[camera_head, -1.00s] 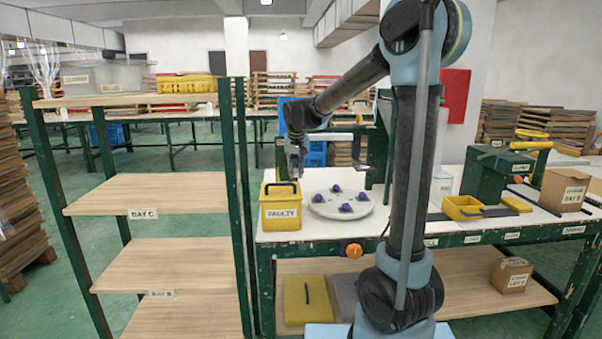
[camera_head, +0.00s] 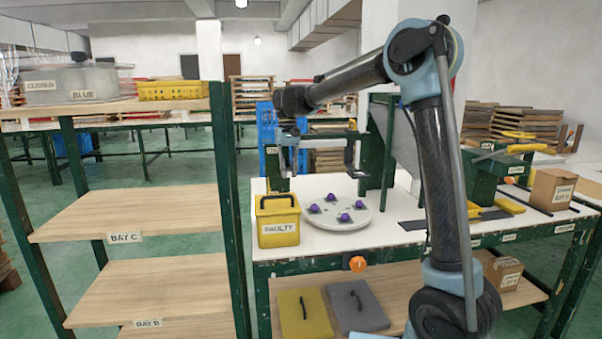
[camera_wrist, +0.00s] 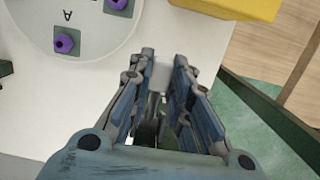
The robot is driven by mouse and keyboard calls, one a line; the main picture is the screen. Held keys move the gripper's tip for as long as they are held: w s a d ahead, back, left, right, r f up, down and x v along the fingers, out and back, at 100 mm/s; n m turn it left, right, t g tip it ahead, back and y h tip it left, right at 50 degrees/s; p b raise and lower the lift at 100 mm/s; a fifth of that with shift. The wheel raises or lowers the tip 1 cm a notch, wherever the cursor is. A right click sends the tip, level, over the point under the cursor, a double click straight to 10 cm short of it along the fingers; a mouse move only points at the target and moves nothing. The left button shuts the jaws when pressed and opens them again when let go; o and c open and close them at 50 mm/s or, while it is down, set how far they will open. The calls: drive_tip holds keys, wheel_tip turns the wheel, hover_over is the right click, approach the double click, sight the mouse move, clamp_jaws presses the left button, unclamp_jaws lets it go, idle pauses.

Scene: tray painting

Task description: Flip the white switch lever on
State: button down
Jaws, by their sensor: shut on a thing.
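My gripper (camera_head: 288,172) hangs over the back left part of the white worktable, behind the yellow bin. In the wrist view my gripper (camera_wrist: 165,58) has its two fingers close together around a small pale piece, the white switch lever (camera_wrist: 157,78). Most of the lever is hidden by the fingers, so its position cannot be read. A darker green part shows below it between the fingers. In the head view the lever cannot be made out behind the gripper. A small pale label (camera_head: 272,150) shows just left of the gripper.
The yellow FAULTY bin (camera_head: 278,229) stands at the table's left front, beside a round plate (camera_head: 335,220) with several purple pieces. A green-framed shelf (camera_head: 125,213) stands left. A green machine (camera_head: 495,180) and a cardboard box (camera_head: 552,190) stand right.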

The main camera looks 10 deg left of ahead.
drive_tip(key=shift+w, duration=0.2)
idle(0.3)
drive_tip(key=c, duration=1.5)
unclamp_jaws()
drive_tip(key=shift+s, duration=0.1)
drive_tip(key=shift+r, duration=0.15)
drive_tip(key=r, duration=0.3)
drive_tip(key=w+r, duration=0.1)
drive_tip(key=r, duration=0.3)
drive_tip(key=w+r, duration=0.1)
drive_tip(key=r, duration=0.3)
drive_tip(key=shift+a+r, duration=0.25)
drive_tip(key=shift+a, duration=0.05)
